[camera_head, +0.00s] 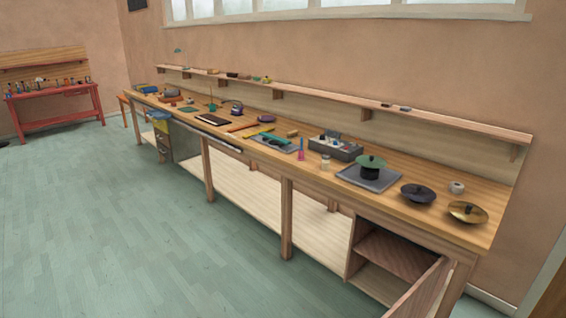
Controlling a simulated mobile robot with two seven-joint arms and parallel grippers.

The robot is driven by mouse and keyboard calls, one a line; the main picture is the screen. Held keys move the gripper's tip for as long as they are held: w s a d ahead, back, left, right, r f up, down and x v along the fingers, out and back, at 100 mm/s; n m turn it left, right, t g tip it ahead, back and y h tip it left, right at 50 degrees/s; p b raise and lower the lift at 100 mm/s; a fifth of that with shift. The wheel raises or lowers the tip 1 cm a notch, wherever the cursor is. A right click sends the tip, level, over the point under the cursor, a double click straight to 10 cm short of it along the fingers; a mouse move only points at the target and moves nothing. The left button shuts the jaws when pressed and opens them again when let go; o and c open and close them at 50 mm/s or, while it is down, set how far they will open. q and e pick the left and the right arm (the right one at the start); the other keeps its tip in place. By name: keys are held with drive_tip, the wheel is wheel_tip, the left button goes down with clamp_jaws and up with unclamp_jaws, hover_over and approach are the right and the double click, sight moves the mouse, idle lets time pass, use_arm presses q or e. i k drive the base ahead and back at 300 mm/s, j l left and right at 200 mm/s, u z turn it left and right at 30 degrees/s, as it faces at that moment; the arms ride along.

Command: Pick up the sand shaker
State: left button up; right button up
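A long wooden workbench (410,205) runs along the wall and holds many small objects. A small pale jar (325,164) stands upright near its front edge, and a pink and purple bottle (301,151) stands just left of it. Either could be the sand shaker; at this size I cannot tell which, or whether it is another item. Neither of my grippers is in view.
A grey tray (382,184) bears a dark pot with a green lid (370,162). A dark pan (418,194) and a brass cymbal-like disc (467,212) lie to the right. A cabinet door (422,292) hangs open below. The green floor (140,235) in front is clear.

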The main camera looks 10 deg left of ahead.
sight(325, 158)
drive_tip(key=i+j+u, duration=0.1)
drive_tip(key=i+u, duration=0.35)
drive_tip(key=i, duration=0.6)
